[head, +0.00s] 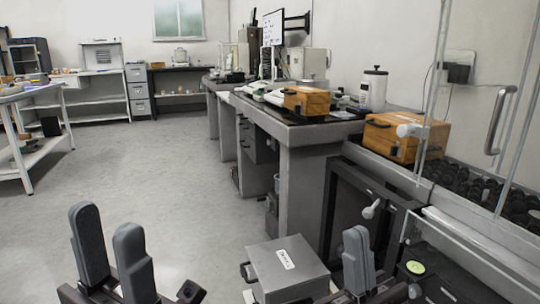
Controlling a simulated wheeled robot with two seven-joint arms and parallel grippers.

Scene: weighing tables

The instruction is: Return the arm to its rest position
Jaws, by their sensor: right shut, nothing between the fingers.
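My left gripper (106,221) is at the bottom left, over the floor. Its two grey fingers point up and stand apart, with nothing between them. My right gripper (356,234) is at the bottom right, just right of a grey metal box. Its fingers are together and hold nothing. The lower parts of both arms are cut off by the bottom edge of the picture.
The grey metal box (287,268) with a white label is between my grippers. Right of it are a dark cabinet (352,215) and a glass-fronted case with a handle (500,120). Wooden boxes (307,101) stand on the benches. The floor (150,180) at left is clear.

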